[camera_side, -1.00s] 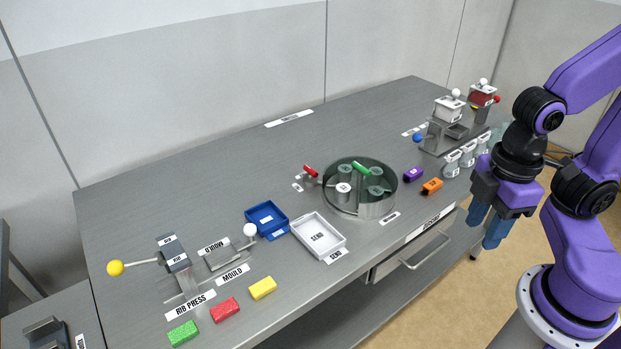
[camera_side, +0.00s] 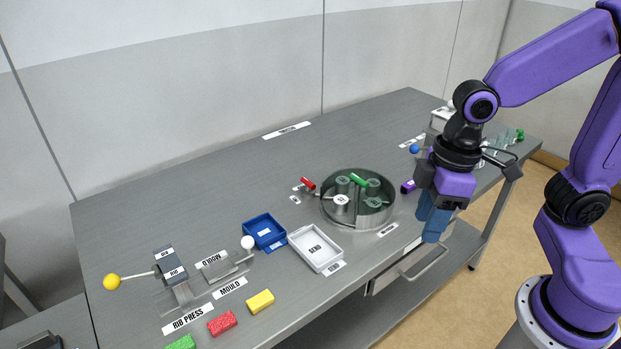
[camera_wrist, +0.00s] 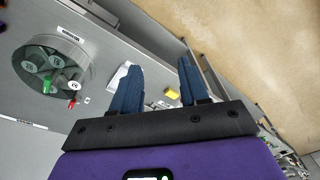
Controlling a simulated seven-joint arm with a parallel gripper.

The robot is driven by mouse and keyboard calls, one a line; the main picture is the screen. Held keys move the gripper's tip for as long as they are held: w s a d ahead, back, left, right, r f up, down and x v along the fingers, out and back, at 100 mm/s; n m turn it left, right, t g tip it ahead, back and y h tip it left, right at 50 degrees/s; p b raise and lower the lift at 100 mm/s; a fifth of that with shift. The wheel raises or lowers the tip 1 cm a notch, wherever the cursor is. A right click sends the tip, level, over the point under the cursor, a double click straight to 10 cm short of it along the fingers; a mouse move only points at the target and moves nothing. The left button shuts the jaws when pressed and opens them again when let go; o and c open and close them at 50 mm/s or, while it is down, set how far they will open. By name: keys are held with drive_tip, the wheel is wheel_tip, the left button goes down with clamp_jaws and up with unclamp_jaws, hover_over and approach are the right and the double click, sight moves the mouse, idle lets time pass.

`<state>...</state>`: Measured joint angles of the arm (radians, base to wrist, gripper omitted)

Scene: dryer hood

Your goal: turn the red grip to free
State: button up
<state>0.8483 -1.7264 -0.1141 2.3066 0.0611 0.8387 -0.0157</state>
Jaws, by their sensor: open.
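The red grip (camera_side: 308,183) is a small red bar on a short metal mount, just left of the round glass-walled drum (camera_side: 385,222). It also shows in the wrist view (camera_wrist: 71,102), at the drum's edge. A green grip (camera_side: 357,180) lies over the top of the drum. My gripper (camera_side: 432,228) is open and empty, pointing down to the right of the drum, near the table's front edge. Its two blue fingers stand apart in the wrist view (camera_wrist: 160,75). The red grip is well clear of them. The lettering by the red grip is too small to read.
A white tray (camera_side: 337,258) and a blue tray (camera_side: 281,241) stand left of the drum. The rib press with its yellow knob (camera_side: 112,282) is at the far left. A purple block (camera_side: 408,187) lies by my gripper. A drawer handle (camera_side: 425,263) juts from the front.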

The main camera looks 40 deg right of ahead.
drive_tip(key=w+a+m, duration=0.2)
drive_tip(key=w+m, duration=0.1)
drive_tip(key=w, duration=0.6)
drive_tip(key=m+t, duration=0.4)
drive_tip(key=m, duration=0.3)
hover_over(308, 185)
drive_tip(key=s+d, duration=0.4)
drive_tip(key=s, duration=0.2)
wheel_tip(308, 185, down, 4)
drive_tip(key=shift+y, duration=0.4)
drive_tip(key=x, duration=1.7)
drive_tip(key=shift+d+f, duration=0.1)
drive_tip(key=shift+d, duration=0.15)
clamp_jaws()
